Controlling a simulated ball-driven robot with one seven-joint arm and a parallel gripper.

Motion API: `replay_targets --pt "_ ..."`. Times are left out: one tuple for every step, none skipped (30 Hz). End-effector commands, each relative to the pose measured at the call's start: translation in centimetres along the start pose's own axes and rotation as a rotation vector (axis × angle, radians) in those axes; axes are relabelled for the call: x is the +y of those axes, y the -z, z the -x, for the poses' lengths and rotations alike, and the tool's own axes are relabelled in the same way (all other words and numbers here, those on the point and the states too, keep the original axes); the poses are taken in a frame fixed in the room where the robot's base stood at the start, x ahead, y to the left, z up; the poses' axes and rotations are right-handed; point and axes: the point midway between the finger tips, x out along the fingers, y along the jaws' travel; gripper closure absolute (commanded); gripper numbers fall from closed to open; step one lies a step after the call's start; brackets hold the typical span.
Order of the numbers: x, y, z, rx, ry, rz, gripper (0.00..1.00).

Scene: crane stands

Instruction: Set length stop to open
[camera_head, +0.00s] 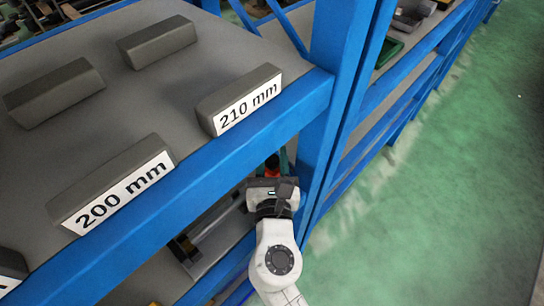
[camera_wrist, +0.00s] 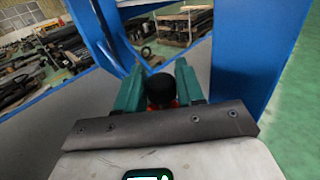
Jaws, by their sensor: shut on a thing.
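My gripper (camera_head: 274,168) reaches into the lower level of the blue rack, below the front beam and beside the upright. In the wrist view its two green fingers (camera_wrist: 159,75) stand on either side of a black-topped knob (camera_wrist: 161,88) with orange-red below it, and are shut on it. A bit of red shows between the fingers in the head view. The rest of the knob and what it is fixed to are hidden. I cannot tell whether the length stop is open or closed.
Grey blocks labelled 200 mm (camera_head: 122,194) and 210 mm (camera_head: 248,105) lie on the shelf above. The blue upright (camera_head: 340,60) is close at the gripper's right. The green floor (camera_head: 440,190) at right is clear. Another rack level with parts (camera_head: 405,20) is behind.

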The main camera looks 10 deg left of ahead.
Motion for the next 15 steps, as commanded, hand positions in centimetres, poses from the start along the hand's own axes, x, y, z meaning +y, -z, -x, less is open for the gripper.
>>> replay_targets --pt "-0.2 -0.1 -0.2 0.000 0.001 0.000 1.00" --pt "-0.4 -0.1 -0.4 0.000 0.002 0.001 1.00" --pt "-0.8 -0.2 -0.7 0.000 0.004 0.001 1.00" --pt "-1.0 -0.2 -0.9 0.000 0.003 0.002 1.00" --pt "-1.1 -0.2 -1.0 -0.001 0.002 0.002 1.00" --pt "-1.1 -0.1 -1.1 -0.001 0.002 0.002 1.00" --pt "-1.1 0.0 -1.1 -0.001 0.001 0.001 1.00" --pt "-1.1 0.0 -1.1 -0.001 0.002 0.001 1.00" --pt "-1.1 0.0 -1.1 -0.001 0.002 0.000 1.00" --pt "-1.2 -0.1 -1.1 -0.001 0.003 0.000 1.00" --pt "-1.2 -0.1 -1.1 -0.001 0.003 0.000 1.00" --pt "-1.2 -0.1 -1.1 -0.001 0.003 0.000 0.62" --pt "-1.2 -0.1 -1.1 -0.001 0.004 0.000 0.59" --pt "-1.2 -0.1 -1.1 -0.001 0.004 0.000 0.56" --pt "-1.2 -0.1 -1.1 -0.001 0.004 0.000 0.52"
